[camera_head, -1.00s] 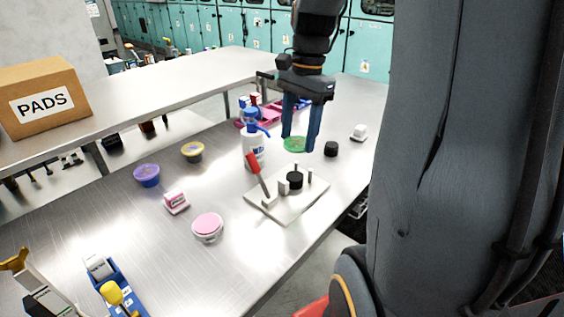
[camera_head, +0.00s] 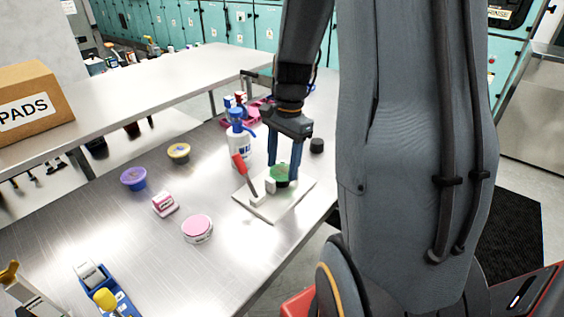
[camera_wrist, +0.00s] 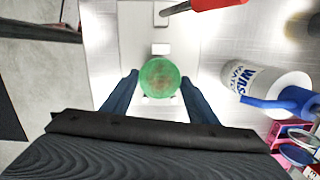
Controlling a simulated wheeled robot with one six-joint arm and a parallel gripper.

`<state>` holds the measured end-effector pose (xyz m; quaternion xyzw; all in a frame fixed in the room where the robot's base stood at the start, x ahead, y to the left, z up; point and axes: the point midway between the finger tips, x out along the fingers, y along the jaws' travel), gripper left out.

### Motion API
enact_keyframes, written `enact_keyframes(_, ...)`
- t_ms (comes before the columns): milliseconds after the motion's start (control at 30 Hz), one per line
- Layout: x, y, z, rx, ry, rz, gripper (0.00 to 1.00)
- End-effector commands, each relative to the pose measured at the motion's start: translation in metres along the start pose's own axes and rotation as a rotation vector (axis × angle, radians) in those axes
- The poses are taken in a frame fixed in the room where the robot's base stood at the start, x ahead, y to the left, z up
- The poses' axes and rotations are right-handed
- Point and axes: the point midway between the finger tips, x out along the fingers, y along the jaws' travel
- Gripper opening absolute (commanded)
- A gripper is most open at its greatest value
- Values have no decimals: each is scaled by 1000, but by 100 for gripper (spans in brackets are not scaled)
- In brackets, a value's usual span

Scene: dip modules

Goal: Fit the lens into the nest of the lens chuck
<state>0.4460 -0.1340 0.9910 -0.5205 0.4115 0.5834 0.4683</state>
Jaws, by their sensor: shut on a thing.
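The lens is a green see-through disc (camera_head: 281,171), held between the two blue fingers of my gripper (camera_head: 283,178). In the wrist view the lens (camera_wrist: 160,78) sits flat between the fingertips. The plate (camera_wrist: 100,45) and the red handle (camera_wrist: 205,4) also show in the wrist view.
A white pump bottle (camera_head: 240,145) stands close behind the chuck. A black cylinder (camera_head: 317,145) is at the right. A pink-topped round tub (camera_head: 197,228), a small pink-and-white box (camera_head: 165,204), a purple bowl (camera_head: 134,179) and a yellow bowl (camera_head: 178,152) stand leftward.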

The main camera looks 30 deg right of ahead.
Motion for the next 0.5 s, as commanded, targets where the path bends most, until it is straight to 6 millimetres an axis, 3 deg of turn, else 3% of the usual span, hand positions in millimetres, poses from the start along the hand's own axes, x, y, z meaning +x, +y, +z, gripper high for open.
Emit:
enact_keyframes(267,3,0,0,-1,0,0,32)
enact_keyframes(300,3,0,0,-1,0,0,60)
enact_keyframes(367,3,0,0,-1,0,0,70)
enact_keyframes(500,2,0,0,-1,0,0,72)
